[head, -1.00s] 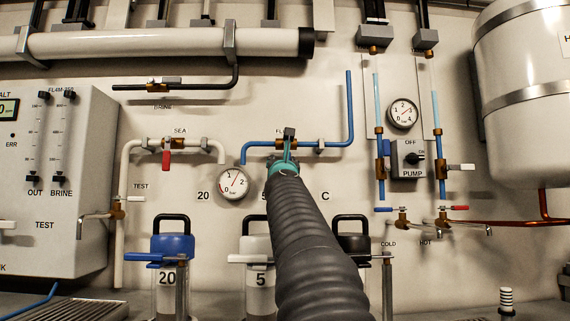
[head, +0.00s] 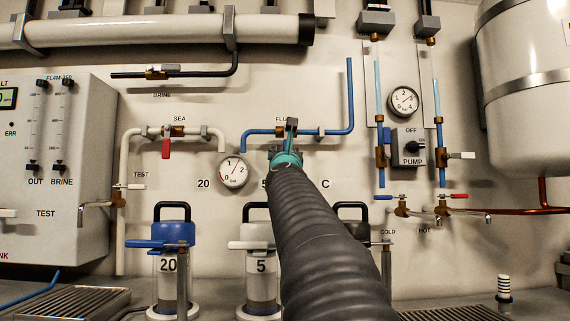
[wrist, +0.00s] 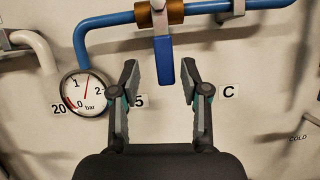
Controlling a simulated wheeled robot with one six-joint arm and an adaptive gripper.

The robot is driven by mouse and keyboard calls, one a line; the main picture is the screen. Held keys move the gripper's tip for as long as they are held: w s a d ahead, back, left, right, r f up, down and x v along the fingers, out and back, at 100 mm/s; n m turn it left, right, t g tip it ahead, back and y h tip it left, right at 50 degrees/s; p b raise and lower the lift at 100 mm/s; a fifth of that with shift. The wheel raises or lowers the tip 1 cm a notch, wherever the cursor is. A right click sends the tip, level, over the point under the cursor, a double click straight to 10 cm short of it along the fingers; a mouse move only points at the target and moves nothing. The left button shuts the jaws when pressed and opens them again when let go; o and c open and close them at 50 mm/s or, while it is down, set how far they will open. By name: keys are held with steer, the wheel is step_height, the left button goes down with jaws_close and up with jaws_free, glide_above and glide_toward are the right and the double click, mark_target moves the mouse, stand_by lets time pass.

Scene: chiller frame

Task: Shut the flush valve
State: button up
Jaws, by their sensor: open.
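The flush valve has a brass body (wrist: 160,13) on a blue horizontal pipe (wrist: 110,19). Its blue lever (wrist: 165,62) hangs straight down, across the pipe's line, in the wrist view. My gripper (wrist: 159,78) is open and empty. Its two fingers stand left and right of the lever's lower end in the picture, with gaps on both sides; I cannot tell the depth. In the head view my gripper (head: 290,128) is in front of the valve and hides the lever. Part of the brass body (head: 280,132) shows beside it.
A pressure gauge (head: 233,170) sits left of the valve, and a sea valve with a red lever (head: 166,148) farther left. Bottles with handles, one blue-topped (head: 172,232), stand below. The pump switch box (head: 409,148) and a white tank (head: 525,95) are to the right.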

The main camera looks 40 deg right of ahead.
steer(key=v, duration=0.8)
steer(key=shift+a, duration=0.15)
steer(key=shift+s+f, duration=0.1)
steer(key=shift+s, duration=0.05)
